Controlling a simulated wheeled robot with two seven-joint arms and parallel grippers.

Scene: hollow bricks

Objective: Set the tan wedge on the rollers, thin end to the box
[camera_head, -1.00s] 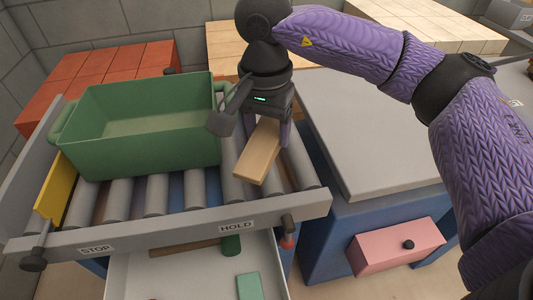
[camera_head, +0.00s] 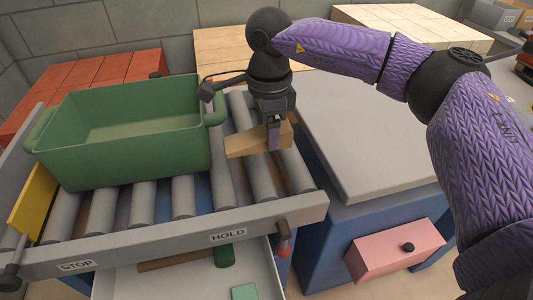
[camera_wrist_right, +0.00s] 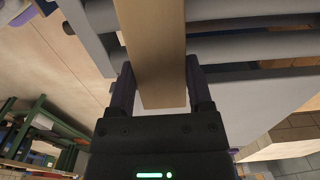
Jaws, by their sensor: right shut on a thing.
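The tan wedge (camera_head: 243,146) is in my right gripper (camera_head: 273,137), which is shut on it over the right end of the rollers (camera_head: 228,183). One end points left to the green box (camera_head: 120,147) and looks the thinner one. A gap lies between wedge and box. I cannot tell whether the wedge touches the rollers. In the right wrist view the wedge (camera_wrist_right: 155,45) runs between the two fingers (camera_wrist_right: 160,92). The box stands on the rollers to the left. My left gripper is out of view.
A grey rail (camera_head: 170,240) with STOP and HOLD labels runs along the front. A yellow plate (camera_head: 33,205) stands at the left end. An open tray (camera_head: 190,280) lies below the rail.

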